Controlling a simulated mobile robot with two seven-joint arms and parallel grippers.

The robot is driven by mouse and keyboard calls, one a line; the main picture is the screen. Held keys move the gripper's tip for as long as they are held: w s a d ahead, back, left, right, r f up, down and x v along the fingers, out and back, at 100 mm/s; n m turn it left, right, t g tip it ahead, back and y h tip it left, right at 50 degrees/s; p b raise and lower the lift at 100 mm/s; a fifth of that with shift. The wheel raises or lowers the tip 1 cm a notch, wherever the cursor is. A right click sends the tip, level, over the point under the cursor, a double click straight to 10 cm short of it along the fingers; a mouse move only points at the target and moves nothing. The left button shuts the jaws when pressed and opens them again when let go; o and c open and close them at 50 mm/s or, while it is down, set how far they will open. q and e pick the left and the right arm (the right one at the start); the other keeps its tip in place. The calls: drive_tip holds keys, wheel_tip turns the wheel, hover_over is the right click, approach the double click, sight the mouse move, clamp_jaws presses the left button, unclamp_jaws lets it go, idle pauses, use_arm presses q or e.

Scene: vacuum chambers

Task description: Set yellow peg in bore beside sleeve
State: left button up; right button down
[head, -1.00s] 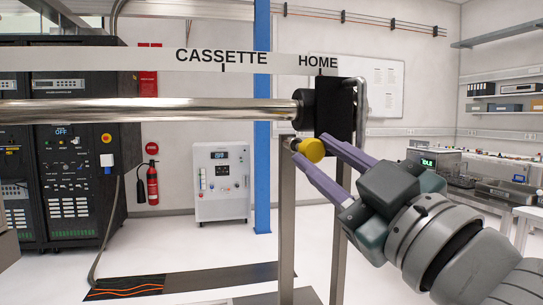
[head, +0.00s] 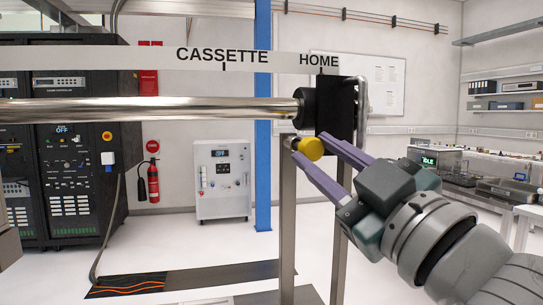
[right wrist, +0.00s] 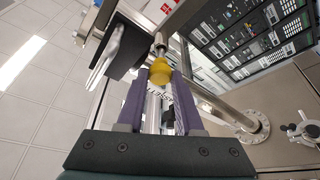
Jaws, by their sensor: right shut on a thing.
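The yellow peg (head: 312,148) has a round yellow head, seen just below the black sleeve (head: 307,107) at the right end of the polished tube. My right gripper (head: 310,149) is shut on the yellow head, one finger on each side. My left gripper is not in view.
A black end block (head: 337,108) stands behind the sleeve. The polished tube (head: 150,110) runs left under a white strip marked CASSETTE and HOME (head: 318,60). Steel posts (head: 288,230) stand below. The floor (head: 220,245) is mostly clear.

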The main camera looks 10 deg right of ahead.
drive_tip(key=shift+w, duration=1.25)
idle(0.4)
idle(0.5)
drive_tip(key=shift+s, duration=0.1)
drive_tip(key=shift+s+p, duration=0.5)
drive_tip(key=shift+s, duration=1)
drive_tip(key=shift+w, duration=0.1)
idle(0.3)
drive_tip(key=shift+w, duration=1.55)
idle(1.5)
drive_tip(key=shift+s, duration=0.1)
